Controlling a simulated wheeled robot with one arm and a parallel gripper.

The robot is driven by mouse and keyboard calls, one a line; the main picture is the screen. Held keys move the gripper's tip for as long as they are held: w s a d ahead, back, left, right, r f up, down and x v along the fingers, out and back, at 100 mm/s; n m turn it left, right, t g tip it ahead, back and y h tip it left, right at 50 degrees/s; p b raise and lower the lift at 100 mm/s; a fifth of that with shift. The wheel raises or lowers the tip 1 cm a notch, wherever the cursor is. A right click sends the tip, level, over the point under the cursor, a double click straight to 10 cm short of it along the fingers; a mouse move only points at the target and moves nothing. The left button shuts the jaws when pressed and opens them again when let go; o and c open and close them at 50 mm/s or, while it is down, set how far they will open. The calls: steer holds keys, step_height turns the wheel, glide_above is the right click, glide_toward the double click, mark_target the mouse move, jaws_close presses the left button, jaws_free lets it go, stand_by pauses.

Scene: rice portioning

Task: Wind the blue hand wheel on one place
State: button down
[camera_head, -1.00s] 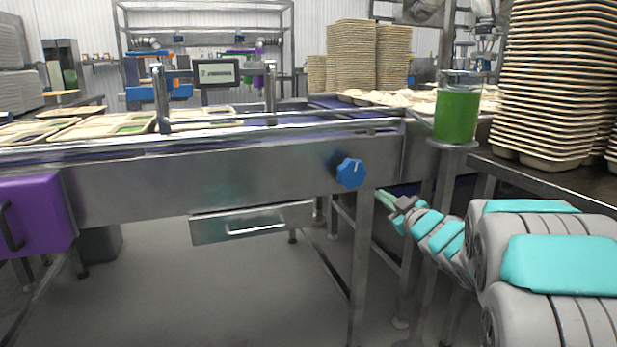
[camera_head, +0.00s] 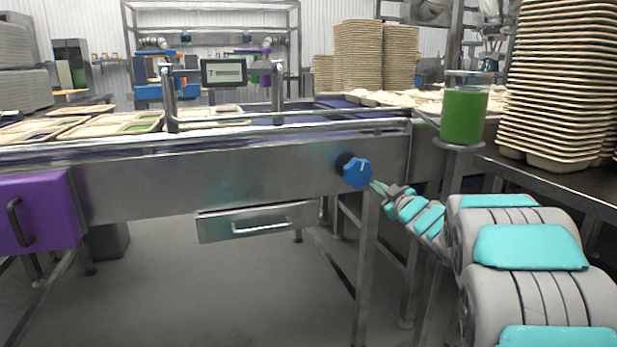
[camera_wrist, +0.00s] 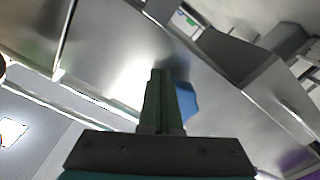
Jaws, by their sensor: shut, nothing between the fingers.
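The blue hand wheel (camera_head: 356,172) sits on the steel side panel of the conveyor, with a pale mark on its face. My gripper (camera_head: 374,186) is at the wheel's lower right edge, its green fingers close together. In the wrist view my gripper (camera_wrist: 157,78) is shut and empty. The hand wheel (camera_wrist: 186,102) shows there just right of the fingers and is partly hidden behind them. I cannot tell whether the fingertips touch the wheel.
A steel drawer (camera_head: 258,221) hangs under the conveyor, left of the wheel. A purple box (camera_head: 48,208) is at far left. A container of green liquid (camera_head: 464,112) stands above my arm. Stacked trays (camera_head: 560,80) stand at right. The floor below is open.

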steer(key=shift+a+r, duration=0.25)
steer(key=shift+a, duration=0.05)
stand_by(0.7)
steer(key=shift+s+a+f, duration=0.1)
steer(key=shift+a+f, duration=0.05)
steer(key=shift+f, duration=0.05)
steer(key=shift+s+a+f, duration=0.1)
steer(key=shift+a+f, duration=0.2)
steer(key=shift+a, duration=0.1)
steer(key=shift+a+f, duration=0.1)
steer(key=shift+a, duration=0.05)
steer(key=shift+s+a+f, duration=0.15)
steer(key=shift+a+f, duration=0.05)
steer(key=shift+a, duration=0.1)
steer(key=shift+s+a+f+b, duration=0.15)
steer(key=shift+a+b, duration=0.2)
steer(key=shift+a, duration=0.1)
steer(key=shift+s+a, duration=0.1)
steer(key=shift+a, duration=0.2)
stand_by(0.5)
steer(key=shift+f, duration=0.1)
